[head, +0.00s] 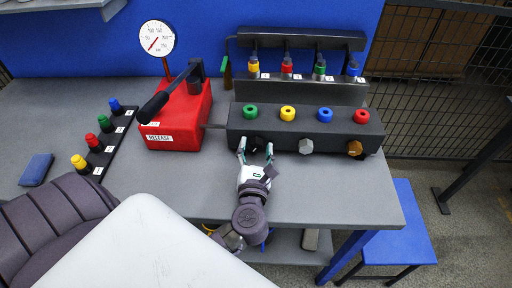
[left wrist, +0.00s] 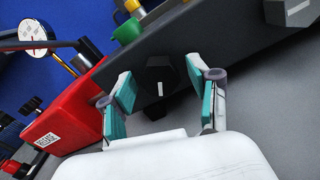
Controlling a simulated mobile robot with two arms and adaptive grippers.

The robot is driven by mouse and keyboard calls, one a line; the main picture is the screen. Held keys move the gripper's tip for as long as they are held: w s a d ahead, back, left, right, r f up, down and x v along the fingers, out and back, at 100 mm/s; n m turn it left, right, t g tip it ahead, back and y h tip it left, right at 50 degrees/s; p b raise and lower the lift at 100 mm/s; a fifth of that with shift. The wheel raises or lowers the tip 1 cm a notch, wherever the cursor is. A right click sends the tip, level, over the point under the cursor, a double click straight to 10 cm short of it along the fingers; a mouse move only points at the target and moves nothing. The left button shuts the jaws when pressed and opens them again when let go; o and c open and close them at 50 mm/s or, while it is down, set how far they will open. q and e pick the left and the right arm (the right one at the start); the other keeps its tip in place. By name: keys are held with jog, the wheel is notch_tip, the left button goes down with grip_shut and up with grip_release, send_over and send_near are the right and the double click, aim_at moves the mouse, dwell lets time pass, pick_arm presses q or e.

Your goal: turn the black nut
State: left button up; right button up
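The black nut (head: 258,141) is on the front face of the dark fixture block (head: 228,118), left of a silver nut (head: 306,147) and a bronze nut (head: 355,148). In the left wrist view the black nut (left wrist: 160,73) has a pale upright mark on its face. My left gripper (head: 255,149) is open in front of the block, with one fingertip on each side of the black nut. In the left wrist view the fingers (left wrist: 158,80) stand apart, with small gaps to the nut showing. How far the tips reach along it is unclear. My right gripper is out of view.
A red pump box (head: 178,122) with a black lever and a gauge (head: 157,38) stands left of the block. Green, yellow, blue and red knobs top the block. A strip of coloured knobs (head: 104,138) lies further left. The grey table is clear in front of the block.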

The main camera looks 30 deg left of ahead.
pick_arm(q)
jog(key=c, duration=1)
jog(key=shift+o, duration=0.2)
jog(key=shift+r+m+p, duration=0.2)
jog(key=shift+m+p, duration=0.8)
jog(key=shift+p, duration=0.15)
jog(key=m+p, duration=0.7)
jog(key=m, duration=0.1)
jog(key=shift+f, duration=0.1)
jog(key=shift+m+p, duration=0.85)
jog(key=shift+m, duration=0.25)
jog(key=shift+f, duration=0.15)
jog(key=o, duration=1.1)
jog(key=shift+o, duration=0.2)
